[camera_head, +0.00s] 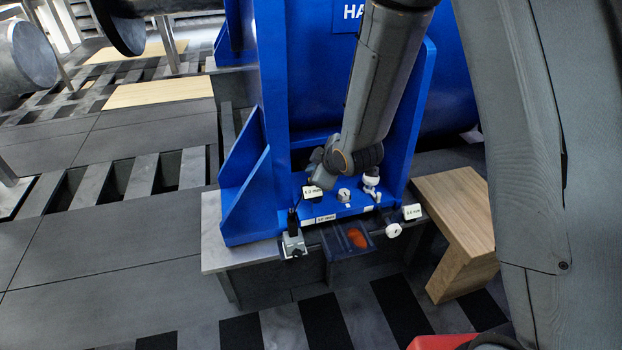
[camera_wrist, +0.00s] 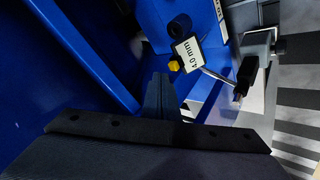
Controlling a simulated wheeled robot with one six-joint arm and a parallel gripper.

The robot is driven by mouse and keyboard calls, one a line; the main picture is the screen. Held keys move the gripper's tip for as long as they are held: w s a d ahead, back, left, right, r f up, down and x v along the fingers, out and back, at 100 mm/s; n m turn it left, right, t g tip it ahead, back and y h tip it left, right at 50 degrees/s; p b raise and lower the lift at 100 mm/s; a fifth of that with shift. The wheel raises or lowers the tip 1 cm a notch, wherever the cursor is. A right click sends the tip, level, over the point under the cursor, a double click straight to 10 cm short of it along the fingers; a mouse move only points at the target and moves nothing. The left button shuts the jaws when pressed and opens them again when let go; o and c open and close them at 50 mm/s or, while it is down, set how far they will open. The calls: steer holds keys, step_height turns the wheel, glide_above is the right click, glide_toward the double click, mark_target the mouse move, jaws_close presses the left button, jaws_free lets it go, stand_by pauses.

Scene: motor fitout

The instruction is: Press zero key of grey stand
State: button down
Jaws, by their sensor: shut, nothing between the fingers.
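The grey stand (camera_head: 293,244) sits on the front left of the ledge below the blue frame, with a slim black part (camera_head: 292,222) rising from it. In the wrist view a grey bracket (camera_wrist: 259,43) with a black block (camera_wrist: 247,72), apparently the same stand, shows at the upper right. The zero key cannot be made out in either view. My gripper (camera_wrist: 160,82) is shut and empty, to the left of the black block and apart from it. In the head view its tips are hidden behind my wrist, near the blue ledge.
A tag reading 4.0 mm (camera_wrist: 189,54) and a yellow knob (camera_wrist: 174,66) are close ahead of the fingers. A blue wall (camera_wrist: 85,50) stands close on the left. A dark blue bin (camera_head: 345,242) with orange contents and a wooden block (camera_head: 452,222) are to the right of the stand.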

steer(key=shift+f, duration=0.1)
stand_by(0.4)
steer(key=shift+f, duration=0.35)
steer(key=shift+f+b, duration=0.35)
steer(key=shift+f, duration=0.1)
stand_by(0.6)
steer(key=shift+r, duration=0.1)
steer(key=shift+r+p, duration=0.75)
steer(key=shift+r, duration=0.05)
steer(key=shift+r, duration=0.1)
step_height(320, 180, up, 5)
steer(key=p, duration=0.4)
stand_by(0.9)
